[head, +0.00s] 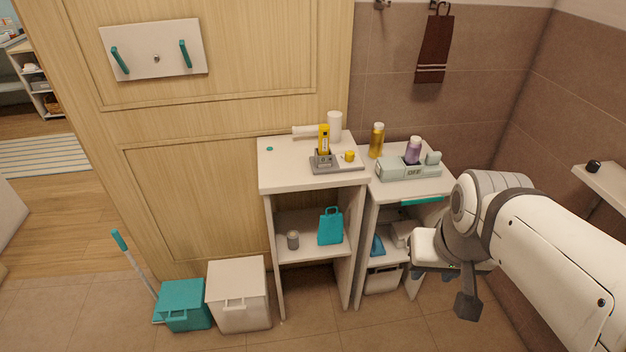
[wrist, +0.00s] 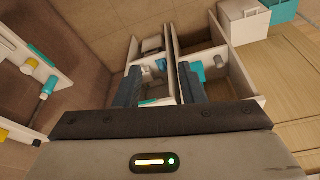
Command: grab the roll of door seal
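I cannot tell for certain which thing is the roll of door seal. A small grey cylinder (head: 292,240) stands on the middle shelf of the left white unit, beside a teal bag (head: 330,227); a grey shape (wrist: 219,62) in the wrist view looks like the same cylinder. A white upright roll (head: 335,126) and a white horizontal cylinder (head: 305,131) are on that unit's top. My gripper (head: 442,276) is in front of the right unit, well right of the cylinder. In the wrist view its fingers (wrist: 159,70) are spread with nothing gripped.
The right unit's top bears a pale green tray (head: 390,171) with a purple bottle (head: 413,150); a yellow bottle (head: 376,140) stands beside it. A white bin (head: 237,296) and teal bin (head: 184,306) stand left on the floor. A vertical panel separates the two units.

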